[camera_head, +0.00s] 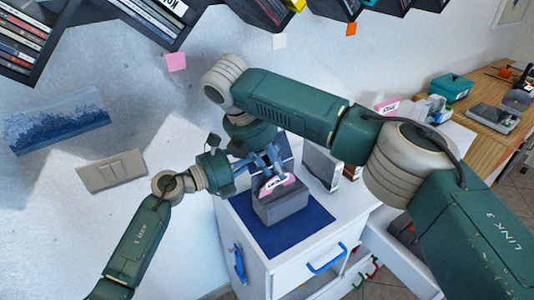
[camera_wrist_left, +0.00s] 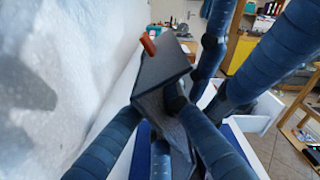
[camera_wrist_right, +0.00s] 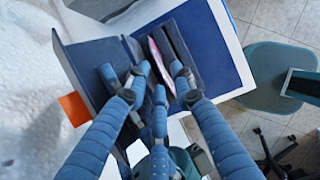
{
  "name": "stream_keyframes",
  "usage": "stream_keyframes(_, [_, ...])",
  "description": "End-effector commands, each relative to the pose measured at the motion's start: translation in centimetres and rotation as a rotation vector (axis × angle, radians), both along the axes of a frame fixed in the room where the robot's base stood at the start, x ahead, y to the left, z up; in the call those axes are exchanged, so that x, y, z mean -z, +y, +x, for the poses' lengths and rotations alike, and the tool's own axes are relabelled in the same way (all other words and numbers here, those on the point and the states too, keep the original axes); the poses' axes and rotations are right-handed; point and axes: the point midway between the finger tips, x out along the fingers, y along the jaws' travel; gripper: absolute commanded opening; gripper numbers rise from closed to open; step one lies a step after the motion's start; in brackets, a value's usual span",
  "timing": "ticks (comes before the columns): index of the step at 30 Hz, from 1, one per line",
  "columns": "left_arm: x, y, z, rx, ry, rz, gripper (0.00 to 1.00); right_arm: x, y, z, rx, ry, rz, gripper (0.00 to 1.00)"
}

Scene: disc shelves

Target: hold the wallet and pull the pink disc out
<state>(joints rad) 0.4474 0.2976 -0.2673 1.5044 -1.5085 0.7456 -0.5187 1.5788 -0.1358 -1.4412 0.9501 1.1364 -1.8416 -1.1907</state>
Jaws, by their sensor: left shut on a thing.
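The grey wallet (camera_head: 281,206) stands on a blue mat (camera_head: 300,232) on the white cabinet. A pink disc (camera_head: 274,184) with a white label sticks up from its top. In the right wrist view the disc (camera_wrist_right: 160,62) shows edge-on in the dark wallet slot. My right gripper (camera_head: 268,164) is open, its fingers spread on both sides of the disc's upper edge. My left gripper (camera_wrist_left: 163,105) is shut on a grey panel of the wallet (camera_wrist_left: 160,72), with an orange tab on the panel. In the head view the left fingers are partly hidden by the right arm.
A grey box (camera_head: 321,165) stands behind the wallet on the cabinet. Disc shelves (camera_head: 150,18) hang on the wall above. An open drawer with coloured handles is at the right front. A wooden desk (camera_head: 480,100) with items is at the far right. The front of the mat is clear.

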Motion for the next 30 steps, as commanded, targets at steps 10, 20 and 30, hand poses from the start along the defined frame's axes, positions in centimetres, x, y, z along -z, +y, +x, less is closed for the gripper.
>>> stream_keyframes(10, [0.1, 0.0, 0.0, 0.000, 0.002, 0.001, 0.00, 3.9, -1.3, 1.0, 0.001, 0.000, 0.001, 0.24])
stream_keyframes(20, [0.1, 0.0, 0.0, 0.000, 0.002, 0.001, 0.00, 4.3, -1.4, 1.1, 0.001, 0.000, 0.002, 0.24])
stream_keyframes(30, [0.1, 0.0, 0.0, 0.000, 0.002, 0.001, 0.00, 4.3, -1.4, 1.0, 0.001, 0.000, 0.001, 0.00])
